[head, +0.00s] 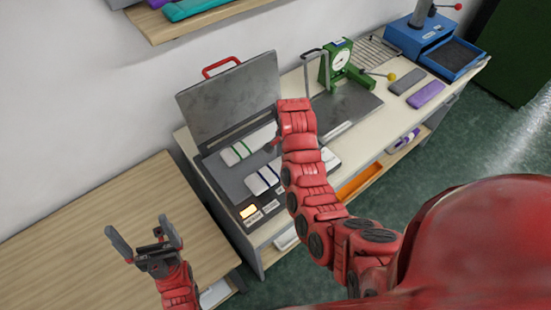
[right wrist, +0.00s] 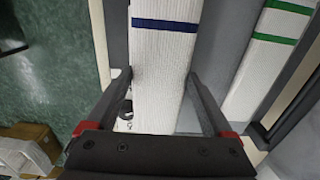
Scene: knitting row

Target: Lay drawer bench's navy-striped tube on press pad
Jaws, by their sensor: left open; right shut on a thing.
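The press pad (head: 231,181) is the dark grey bed of an open press. A white tube with navy stripes (head: 265,178) appears at the pad's near side, beside a white tube with green stripes (head: 240,150). In the right wrist view, my right gripper (right wrist: 160,105) is shut on the navy-striped tube (right wrist: 165,60). The green-striped tube (right wrist: 260,60) lies apart to its right. In the head view my right arm hides this grip, and I cannot tell whether the tube touches the pad. My left gripper (head: 146,236) is open and empty above the wooden table.
The press lid (head: 230,100) with a red handle stands raised behind the pad. A green dial device (head: 338,62) and a blue box (head: 435,45) stand farther along the bench. The wooden table (head: 90,225) at left is largely clear. A shelf (head: 190,22) hangs above.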

